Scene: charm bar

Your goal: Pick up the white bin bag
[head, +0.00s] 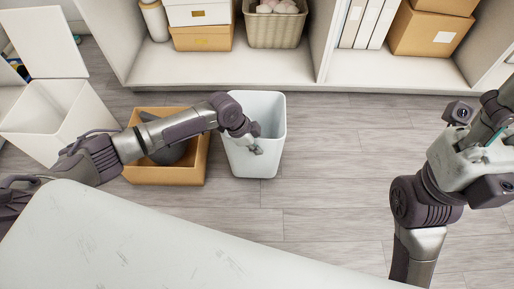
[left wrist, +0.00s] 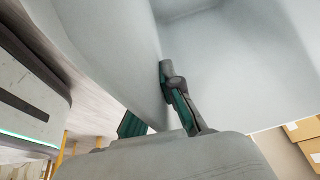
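A pale white, open-topped tapered container (head: 270,108) stands on the floor in the middle of the head view. I cannot distinguish a separate bin bag from its wall. In the left wrist view, one finger (left wrist: 175,88) lies against the inner side of a pale wall (left wrist: 110,50). The other finger is partly hidden beyond that wall, so its grip is unclear. My right gripper (head: 492,140) is at the right edge, far from the container, its fingers unclear.
An orange-brown box (head: 165,174) with a dark object inside stands left of the container. A white bin (head: 45,112) with a raised lid is further left. Shelves (head: 240,66) run along the back. A white tabletop (head: 130,240) fills the front left. Floor to the right is clear.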

